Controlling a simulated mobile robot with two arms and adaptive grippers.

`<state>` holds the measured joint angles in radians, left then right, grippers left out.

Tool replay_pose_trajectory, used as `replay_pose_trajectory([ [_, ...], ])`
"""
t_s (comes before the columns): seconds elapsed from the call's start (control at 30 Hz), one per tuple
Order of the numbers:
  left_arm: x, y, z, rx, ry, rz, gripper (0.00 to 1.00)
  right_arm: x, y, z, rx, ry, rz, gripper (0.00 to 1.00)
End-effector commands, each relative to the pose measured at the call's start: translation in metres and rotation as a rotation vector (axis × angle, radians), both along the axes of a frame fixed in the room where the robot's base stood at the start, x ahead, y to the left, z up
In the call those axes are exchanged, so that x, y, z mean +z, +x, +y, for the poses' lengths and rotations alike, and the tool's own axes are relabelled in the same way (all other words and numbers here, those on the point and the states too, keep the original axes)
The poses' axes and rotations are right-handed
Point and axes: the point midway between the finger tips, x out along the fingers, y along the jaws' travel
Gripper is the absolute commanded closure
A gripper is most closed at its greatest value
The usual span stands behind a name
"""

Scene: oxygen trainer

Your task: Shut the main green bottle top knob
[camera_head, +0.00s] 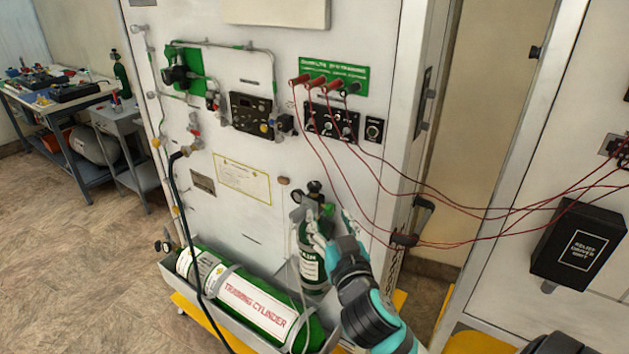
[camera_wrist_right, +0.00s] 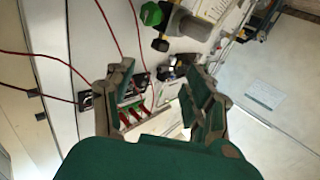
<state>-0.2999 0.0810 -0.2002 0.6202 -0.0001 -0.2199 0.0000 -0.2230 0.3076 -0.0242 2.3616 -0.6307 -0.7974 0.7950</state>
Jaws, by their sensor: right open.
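A small dark green bottle (camera_head: 312,262) stands upright against the white panel in the head view. Its valve has a dark round top knob (camera_head: 314,187). A larger green training cylinder (camera_head: 215,275) lies in a tray at the panel's foot. My right gripper (camera_head: 322,228) is in front of the upright bottle's neck, below the top knob, and partly covers the bottle. In the right wrist view its fingers (camera_wrist_right: 163,95) are spread with no object between them. A green knob (camera_wrist_right: 152,14) on a valve shows beyond the fingers there. My left gripper is out of view.
Red leads (camera_head: 340,170) hang from the panel's sockets and run right, past a black relief driver unit box (camera_head: 580,242). A black hose (camera_head: 180,205) drops in front of the lying cylinder. A cluttered table (camera_head: 60,95) stands far left, with free floor before it.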

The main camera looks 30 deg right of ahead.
Motion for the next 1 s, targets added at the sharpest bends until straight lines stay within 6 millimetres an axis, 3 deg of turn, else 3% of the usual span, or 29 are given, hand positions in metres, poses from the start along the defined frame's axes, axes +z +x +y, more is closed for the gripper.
replay_pose_trajectory([
  [0.3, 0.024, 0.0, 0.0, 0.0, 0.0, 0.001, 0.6, 0.005, 0.068, -0.026, 0.0, -0.002, 0.0, 0.45],
  [0.5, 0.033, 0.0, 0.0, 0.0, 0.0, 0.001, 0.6, 0.003, 0.102, -0.039, 0.0, -0.001, -0.001, 0.45],
  [0.7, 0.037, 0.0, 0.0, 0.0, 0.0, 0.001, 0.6, 0.002, 0.12, -0.045, 0.001, 0.001, -0.001, 0.45],
  [1.0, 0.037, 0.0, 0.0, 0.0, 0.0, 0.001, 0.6, 0.0, 0.124, -0.047, 0.002, 0.002, -0.001, 0.45],
])
